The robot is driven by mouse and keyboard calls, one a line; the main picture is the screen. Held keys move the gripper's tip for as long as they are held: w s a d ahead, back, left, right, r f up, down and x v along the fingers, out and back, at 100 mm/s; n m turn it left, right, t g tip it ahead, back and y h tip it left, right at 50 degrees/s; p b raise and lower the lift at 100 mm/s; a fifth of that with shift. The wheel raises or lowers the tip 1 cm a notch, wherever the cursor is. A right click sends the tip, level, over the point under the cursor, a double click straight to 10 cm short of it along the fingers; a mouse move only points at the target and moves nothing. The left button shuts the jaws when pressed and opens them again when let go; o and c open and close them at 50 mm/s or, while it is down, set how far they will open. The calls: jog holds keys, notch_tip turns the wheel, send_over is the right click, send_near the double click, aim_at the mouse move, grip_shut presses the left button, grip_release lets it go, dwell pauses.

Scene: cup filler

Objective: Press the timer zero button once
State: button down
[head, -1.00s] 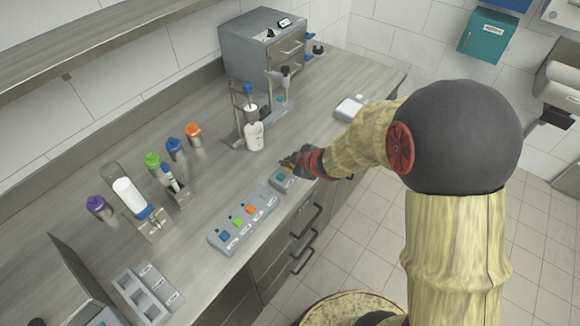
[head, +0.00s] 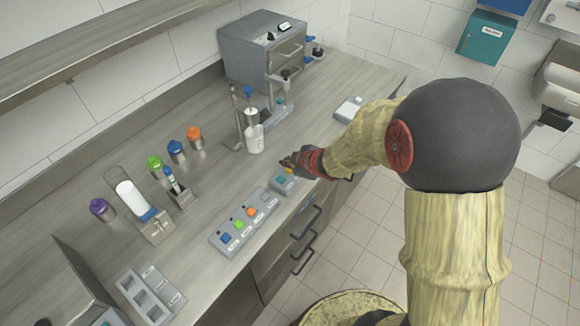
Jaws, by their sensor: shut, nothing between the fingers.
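My gripper (head: 287,162) is shut and empty, a red and dark tip at the end of my arm. It is over the front part of the counter, above or close to a small grey box with a teal button (head: 281,180). I cannot tell whether the fingertips touch that box. A longer grey button panel (head: 226,246) lies left of it, with a blue button (head: 226,238), a green button (head: 239,226) and an orange button (head: 250,212). The labels are too small to read, so I cannot tell which button is the timer zero.
A white bottle (head: 254,140) stands at a dispenser stand behind my gripper. Colored-cap bottles, such as the orange one (head: 194,136), line the back left. A grey oven-like box (head: 250,55) stands at the far end. A compartment tray (head: 140,302) is at the front left.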

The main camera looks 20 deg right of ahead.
aim_at(289, 171)
dwell(0.3)
notch_tip(289, 171, up, 5)
jog(key=p, duration=0.5)
jog(key=shift+r, duration=0.1)
dwell(0.7)
